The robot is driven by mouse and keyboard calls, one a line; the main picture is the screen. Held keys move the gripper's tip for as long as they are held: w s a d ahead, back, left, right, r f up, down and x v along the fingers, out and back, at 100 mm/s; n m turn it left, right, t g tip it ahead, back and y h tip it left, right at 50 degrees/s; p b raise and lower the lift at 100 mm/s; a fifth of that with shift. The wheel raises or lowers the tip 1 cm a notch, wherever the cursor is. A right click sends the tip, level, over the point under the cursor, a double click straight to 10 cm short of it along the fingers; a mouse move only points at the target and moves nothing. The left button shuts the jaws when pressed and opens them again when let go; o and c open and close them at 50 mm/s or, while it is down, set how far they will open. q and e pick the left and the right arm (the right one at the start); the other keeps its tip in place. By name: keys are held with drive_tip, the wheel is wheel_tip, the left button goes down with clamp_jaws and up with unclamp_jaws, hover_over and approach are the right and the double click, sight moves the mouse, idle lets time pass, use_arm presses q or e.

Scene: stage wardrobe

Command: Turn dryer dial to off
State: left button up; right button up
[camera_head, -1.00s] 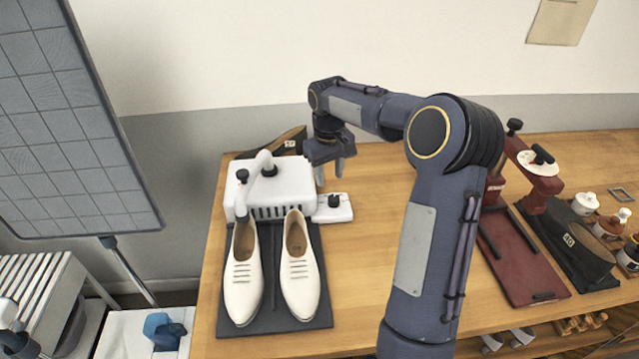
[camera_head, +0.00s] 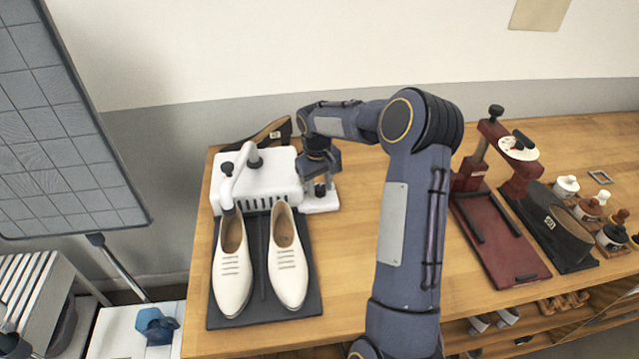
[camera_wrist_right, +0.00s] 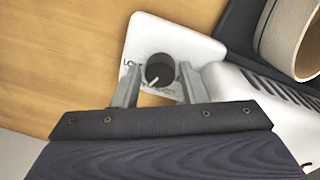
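The white dryer (camera_head: 258,182) stands at the left end of the wooden table. Its small white dial panel (camera_head: 322,205) sticks out on the right side. The dark round dial (camera_wrist_right: 158,70) with a white pointer line shows in the right wrist view. The pointer slants toward the lower left there, and the panel print is partly hidden. My right gripper (camera_head: 319,188) is down at the panel; in the right wrist view (camera_wrist_right: 159,75) its open fingers stand on either side of the dial, with a small gap on each side.
Two cream shoes (camera_head: 287,262) lie on a dark mat (camera_head: 262,292) in front of the dryer. A red press (camera_head: 500,235) and a black shoe form (camera_head: 552,225) stand to the right, beside several small bottles. The table middle is clear beneath my right arm.

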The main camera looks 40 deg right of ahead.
drive_tip(key=c, duration=0.7)
drive_tip(key=shift+n, duration=0.4)
drive_tip(key=n, duration=0.7)
drive_tip(key=shift+r+n+p, duration=0.1)
drive_tip(key=shift+n+p, duration=0.2)
drive_tip(key=n+p, duration=0.1)
drive_tip(key=n, duration=0.5)
drive_tip(key=shift+t, duration=0.3)
drive_tip(key=n, duration=0.5)
drive_tip(key=shift+y+p, duration=0.3)
drive_tip(key=shift+p, duration=0.05)
drive_tip(key=shift+n, duration=0.4)
